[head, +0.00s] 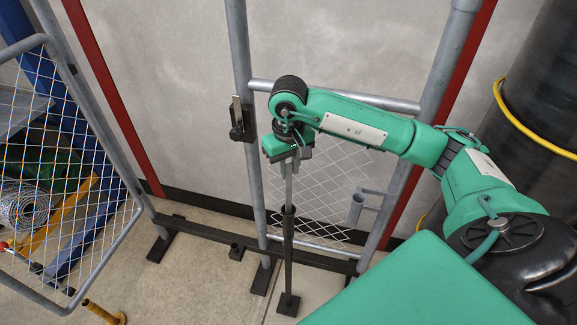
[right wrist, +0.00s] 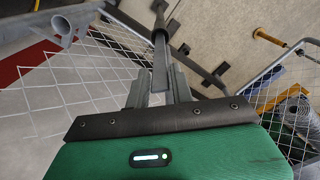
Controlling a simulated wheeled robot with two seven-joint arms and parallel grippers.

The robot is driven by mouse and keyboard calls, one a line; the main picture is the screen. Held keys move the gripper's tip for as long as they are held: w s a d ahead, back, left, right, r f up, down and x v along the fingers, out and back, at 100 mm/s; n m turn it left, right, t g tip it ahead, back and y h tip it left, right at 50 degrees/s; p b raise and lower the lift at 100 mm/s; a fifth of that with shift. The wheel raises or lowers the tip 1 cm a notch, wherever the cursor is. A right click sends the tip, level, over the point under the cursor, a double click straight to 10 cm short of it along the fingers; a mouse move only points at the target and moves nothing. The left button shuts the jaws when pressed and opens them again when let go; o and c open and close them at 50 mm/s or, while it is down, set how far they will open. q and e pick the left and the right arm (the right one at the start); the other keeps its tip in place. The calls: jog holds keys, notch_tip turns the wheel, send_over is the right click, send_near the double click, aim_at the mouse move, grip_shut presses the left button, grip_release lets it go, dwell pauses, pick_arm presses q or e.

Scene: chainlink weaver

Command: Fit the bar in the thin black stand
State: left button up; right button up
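The bar (head: 289,186) is a slim grey rod standing upright in the head view. Its top end is between the fingers of my right gripper (head: 288,160), which looks shut on it. The thin black stand (head: 288,250) is directly below, a narrow upright tube on a small square foot. The bar's lower end meets the stand's top; how deep it sits inside is hidden. In the right wrist view the bar (right wrist: 160,65) runs from between the fingers (right wrist: 160,78) to the stand's dark collar (right wrist: 160,32), in line with it. My left gripper is not in view.
A grey tube frame (head: 243,100) with wire mesh (head: 325,195) stands just behind the bar. An open mesh gate (head: 70,150) is at the left. A dark floor rail (head: 200,232) runs behind the stand. A large black cylinder (head: 535,80) stands at the right.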

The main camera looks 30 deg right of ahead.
jog(key=o, duration=0.3)
jog(key=shift+o, duration=0.2)
notch_tip(320, 180, up, 6)
jog(key=shift+r+b, duration=0.1)
jog(key=shift+b, duration=0.65)
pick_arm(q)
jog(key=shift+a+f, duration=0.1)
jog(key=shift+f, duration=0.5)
pick_arm(e)
notch_tip(320, 180, up, 8)
jog(key=shift+f, duration=0.2)
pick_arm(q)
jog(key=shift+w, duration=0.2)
